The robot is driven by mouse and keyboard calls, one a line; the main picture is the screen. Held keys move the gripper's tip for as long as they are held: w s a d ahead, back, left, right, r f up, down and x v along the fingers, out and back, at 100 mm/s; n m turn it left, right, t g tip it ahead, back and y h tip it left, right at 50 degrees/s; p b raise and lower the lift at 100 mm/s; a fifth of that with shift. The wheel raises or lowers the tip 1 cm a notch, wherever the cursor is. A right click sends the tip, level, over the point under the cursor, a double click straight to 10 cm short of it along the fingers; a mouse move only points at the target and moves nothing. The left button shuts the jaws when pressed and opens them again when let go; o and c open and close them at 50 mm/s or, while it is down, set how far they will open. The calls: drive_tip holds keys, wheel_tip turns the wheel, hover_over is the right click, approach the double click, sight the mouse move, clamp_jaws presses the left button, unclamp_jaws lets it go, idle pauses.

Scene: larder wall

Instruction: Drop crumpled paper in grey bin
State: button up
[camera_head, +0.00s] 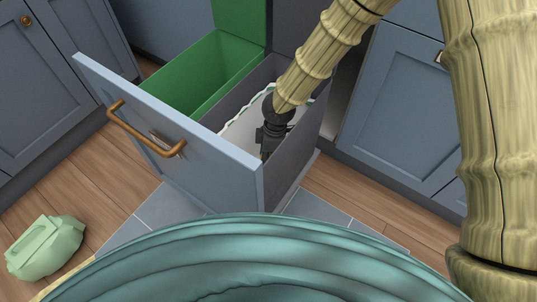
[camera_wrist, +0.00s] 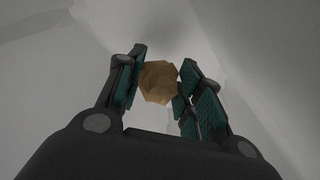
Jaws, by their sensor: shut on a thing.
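The crumpled paper (camera_wrist: 159,82) is a small tan-brown ball between the teal-padded fingers of my gripper (camera_wrist: 160,85) in the wrist view. My gripper is shut on it. In the head view my gripper (camera_head: 268,148) points down inside the grey bin (camera_head: 292,160), which stands in the pulled-out drawer and has a white liner (camera_head: 243,122). The paper is hidden in the head view. In the wrist view pale liner walls surround the gripper, and I cannot tell how far the paper is above the bottom.
A green bin (camera_head: 200,72) stands beside the grey bin in the same drawer (camera_head: 175,135), which has a brass handle (camera_head: 140,135). Blue cabinets (camera_head: 405,95) flank it. A pale green lumpy container (camera_head: 45,248) lies on the wooden floor at lower left.

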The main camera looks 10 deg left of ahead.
drive_tip(key=shift+f, duration=0.15)
drive_tip(key=o, duration=0.7)
drive_tip(key=shift+o, duration=0.2)
wheel_tip(320, 180, up, 13)
drive_tip(key=d+p, duration=0.1)
drive_tip(key=p, duration=0.3)
drive_tip(key=shift+w+d+p, duration=0.15)
drive_tip(key=shift+w+p, duration=0.15)
drive_tip(key=shift+p, duration=0.1)
